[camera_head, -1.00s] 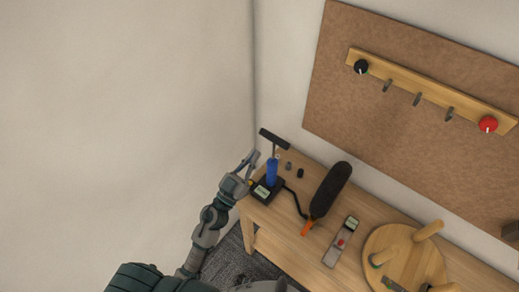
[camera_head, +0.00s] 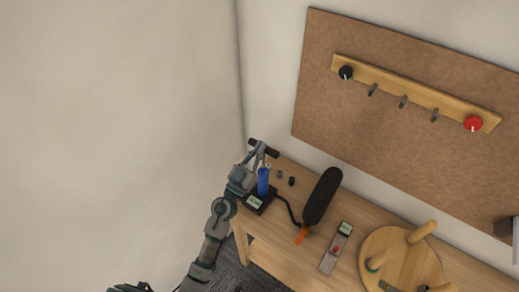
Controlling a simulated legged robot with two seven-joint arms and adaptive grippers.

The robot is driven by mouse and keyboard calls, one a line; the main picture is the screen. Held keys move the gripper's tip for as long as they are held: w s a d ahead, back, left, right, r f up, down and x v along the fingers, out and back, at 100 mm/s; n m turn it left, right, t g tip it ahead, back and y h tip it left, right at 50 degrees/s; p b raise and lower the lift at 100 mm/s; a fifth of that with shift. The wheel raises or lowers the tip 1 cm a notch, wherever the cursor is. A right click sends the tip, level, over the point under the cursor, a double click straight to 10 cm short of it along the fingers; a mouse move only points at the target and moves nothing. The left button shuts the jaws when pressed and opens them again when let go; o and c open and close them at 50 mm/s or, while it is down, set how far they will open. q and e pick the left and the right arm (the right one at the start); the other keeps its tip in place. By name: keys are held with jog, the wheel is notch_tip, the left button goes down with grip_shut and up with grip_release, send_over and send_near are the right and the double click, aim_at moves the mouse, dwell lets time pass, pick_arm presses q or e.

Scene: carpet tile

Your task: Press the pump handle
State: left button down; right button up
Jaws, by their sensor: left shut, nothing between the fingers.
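The pump stands at the left end of the wooden table, with a blue cylinder (camera_head: 263,182) on a black base (camera_head: 257,200). Its black T-shaped pump handle (camera_head: 267,149) is raised above the cylinder. My left gripper (camera_head: 258,154) is shut with nothing held, right at the handle's left part and overlapping it in the picture. I cannot tell whether it touches the handle. The gripper hides part of the handle and its rod. My right gripper is not in view.
A black hose runs from the pump toward a black elongated object (camera_head: 321,196) with an orange tip. A grey device with a red button (camera_head: 336,249) and a round wooden stool (camera_head: 401,262) lie on the table (camera_head: 294,256). A pegboard rack (camera_head: 415,93) hangs behind.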

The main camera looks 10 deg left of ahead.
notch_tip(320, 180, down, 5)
jog(key=b, duration=0.5)
pick_arm(q)
notch_tip(320, 180, down, 13)
jog(key=b, duration=0.4)
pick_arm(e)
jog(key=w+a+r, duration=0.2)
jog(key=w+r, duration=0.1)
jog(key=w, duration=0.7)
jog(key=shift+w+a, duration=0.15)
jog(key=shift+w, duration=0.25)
pick_arm(q)
jog(key=shift+s, duration=0.1)
